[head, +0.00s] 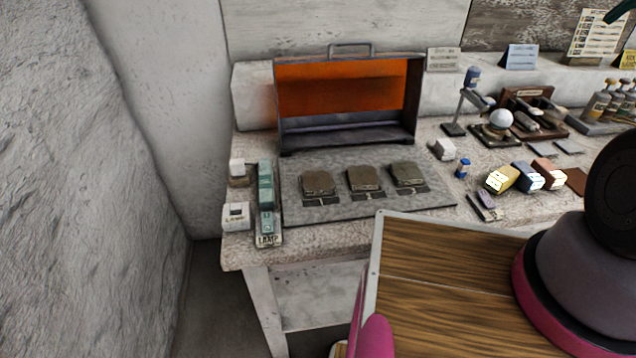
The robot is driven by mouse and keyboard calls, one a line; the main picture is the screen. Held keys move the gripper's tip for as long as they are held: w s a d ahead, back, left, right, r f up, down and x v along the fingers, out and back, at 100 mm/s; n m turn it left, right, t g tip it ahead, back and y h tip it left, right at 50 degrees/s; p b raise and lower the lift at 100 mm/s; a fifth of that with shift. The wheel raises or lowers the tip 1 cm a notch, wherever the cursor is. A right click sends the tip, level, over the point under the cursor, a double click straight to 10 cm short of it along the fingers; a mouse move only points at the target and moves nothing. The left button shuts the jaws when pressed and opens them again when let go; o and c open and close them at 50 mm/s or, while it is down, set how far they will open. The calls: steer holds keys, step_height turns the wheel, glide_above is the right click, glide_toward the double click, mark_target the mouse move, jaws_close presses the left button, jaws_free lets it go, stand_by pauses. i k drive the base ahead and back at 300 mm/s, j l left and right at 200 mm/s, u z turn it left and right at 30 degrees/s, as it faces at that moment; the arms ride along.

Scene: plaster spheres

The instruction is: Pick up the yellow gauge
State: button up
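A yellow block-shaped thing (503,179), which looks like the yellow gauge, sits on the right part of the stone-topped bench (330,240). It has a pale face toward me. It stands at the left end of a close row, beside a blue and white block (528,177) and a red-brown block (549,174). I cannot tell whether they touch. My gripper is not in view; only parts of my own body show at the right and bottom.
An open case with an orange inside (340,85) stands at the back. Before it, a grey slab (420,200) bears three dark blocks. A small blue bottle (462,169) and a dark flat piece (486,207) lie near the yellow block. Bottles (600,105) stand at the back right.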

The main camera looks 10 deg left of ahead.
mark_target(499, 181)
steer(key=k+l+u, duration=0.1)
steer(key=l+u, duration=0.15)
steer(key=k+l+u, duration=0.2)
steer(key=l, duration=0.15)
steer(key=l+u, duration=0.25)
steer(key=l, duration=0.1)
